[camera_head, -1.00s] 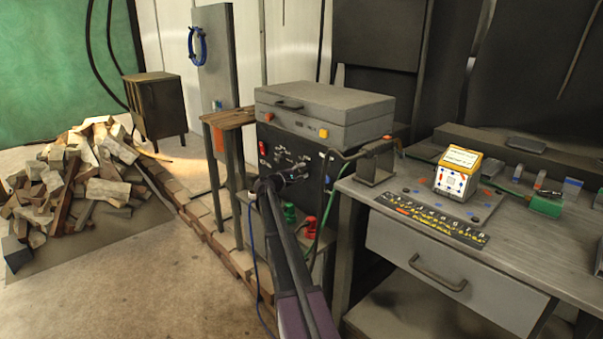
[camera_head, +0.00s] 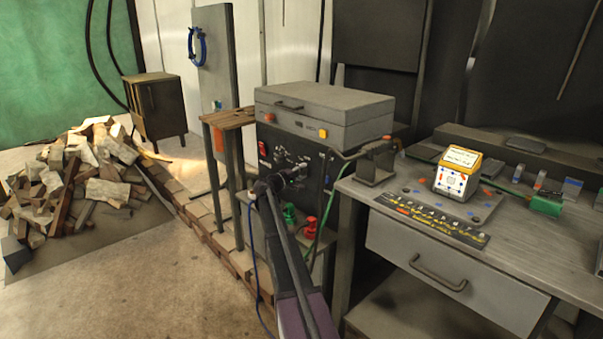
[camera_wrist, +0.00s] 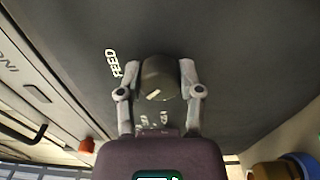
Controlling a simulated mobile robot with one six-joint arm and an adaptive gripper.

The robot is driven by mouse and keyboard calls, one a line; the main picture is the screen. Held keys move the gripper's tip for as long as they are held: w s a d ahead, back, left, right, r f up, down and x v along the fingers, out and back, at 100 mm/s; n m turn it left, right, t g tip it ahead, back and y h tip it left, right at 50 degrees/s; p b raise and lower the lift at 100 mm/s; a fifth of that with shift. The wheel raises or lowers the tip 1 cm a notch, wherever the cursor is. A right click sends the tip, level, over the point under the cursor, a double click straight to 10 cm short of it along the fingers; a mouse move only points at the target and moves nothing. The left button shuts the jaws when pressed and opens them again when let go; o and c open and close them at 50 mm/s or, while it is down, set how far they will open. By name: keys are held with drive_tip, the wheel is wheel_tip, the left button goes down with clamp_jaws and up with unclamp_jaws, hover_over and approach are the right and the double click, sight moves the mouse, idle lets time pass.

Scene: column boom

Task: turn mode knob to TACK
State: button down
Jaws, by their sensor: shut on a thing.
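The welding machine (camera_head: 312,170) has a dark front panel with white markings. My gripper (camera_head: 296,172) is at this panel in the head view, where the arm hides part of the front. In the wrist view my gripper (camera_wrist: 160,68) is shut on a dark round knob (camera_wrist: 157,76), one finger on each side. A short white mark shows on the knob. The word FEED stands on the panel beside it, to the upper left. Other white lettering below the knob is too small to read. I cannot read TACK anywhere.
A grey case (camera_head: 325,115) lies on top of the machine. Green (camera_head: 289,213) and red (camera_head: 310,228) connectors stick out low in front, near my arm. A workbench (camera_head: 490,240) stands close on the right, a wooden stand (camera_head: 230,117) on the left. The floor at left front is clear.

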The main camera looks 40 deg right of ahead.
drive_tip(key=shift+c, duration=1.3)
unclamp_jaws()
drive_tip(key=shift+d, duration=0.1)
drive_tip(key=a, duration=0.7)
drive_tip(key=shift+s+a, duration=0.25)
drive_tip(key=shift+s, duration=0.15)
drive_tip(key=shift+f, duration=0.1)
drive_tip(key=s+a+f+m+y, duration=0.1)
drive_tip(key=s+a+f+y, duration=0.55)
drive_tip(key=a, duration=0.55)
drive_tip(key=s+a+f+m+y, duration=0.1)
drive_tip(key=s+a+f+y, duration=0.2)
drive_tip(key=s+a+f, duration=0.75)
drive_tip(key=s+a+g+y+p, duration=0.1)
drive_tip(key=s+a+y, duration=0.3)
drive_tip(key=s+a, duration=0.5)
drive_tip(key=s+a+g+y, duration=0.1)
drive_tip(key=s+a+y, duration=0.35)
drive_tip(key=a, duration=0.85)
wheel_tip(320, 180, up, 31)
drive_tip(key=p, duration=3.2)
drive_tip(key=shift+w+a+n, duration=0.15)
drive_tip(key=shift+w+n, duration=0.15)
drive_tip(key=shift+n, duration=0.1)
